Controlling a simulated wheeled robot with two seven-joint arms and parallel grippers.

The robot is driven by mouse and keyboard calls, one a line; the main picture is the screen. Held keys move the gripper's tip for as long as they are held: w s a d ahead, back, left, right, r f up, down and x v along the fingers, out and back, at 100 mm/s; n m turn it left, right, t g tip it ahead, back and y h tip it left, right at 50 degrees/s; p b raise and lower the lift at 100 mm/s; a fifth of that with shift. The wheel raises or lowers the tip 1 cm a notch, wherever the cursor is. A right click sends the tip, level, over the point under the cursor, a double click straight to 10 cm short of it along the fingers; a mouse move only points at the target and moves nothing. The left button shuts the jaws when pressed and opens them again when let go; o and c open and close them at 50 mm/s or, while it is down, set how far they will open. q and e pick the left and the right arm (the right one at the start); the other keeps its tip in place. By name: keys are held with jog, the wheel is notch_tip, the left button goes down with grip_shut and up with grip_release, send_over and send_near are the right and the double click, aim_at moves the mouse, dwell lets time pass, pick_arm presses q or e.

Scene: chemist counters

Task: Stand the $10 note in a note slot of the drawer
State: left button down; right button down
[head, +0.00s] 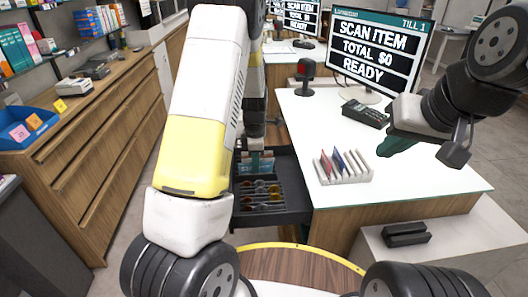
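The open drawer (292,217) is below the counter's left side, with coin cups in front and note slots behind. A blue-teal note (245,167) stands upright at the drawer's back part; its value is too small to read. My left gripper (256,152) reaches down over the drawer, its narrow fingertips together at the note's upper edge. It looks shut on the note. My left arm hides part of the drawer's left side, and I cannot tell how deep the note sits in a slot. My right gripper (394,146) is above the counter's right side, away from the drawer; its finger gap is not clear.
A white rack (347,178) with red and blue cards stands on the white counter (430,182). A till screen (378,50), keypad (365,114) and small scanner (305,78) stand behind. A wooden cabinet (95,150) is at the left. The counter's front right is clear.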

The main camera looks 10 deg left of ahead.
pick_arm(q)
jog(key=shift+f, duration=0.25)
jog(key=c, duration=1.6)
grip_release()
jog(key=shift+c, duration=0.2)
notch_tip(320, 180, up, 16)
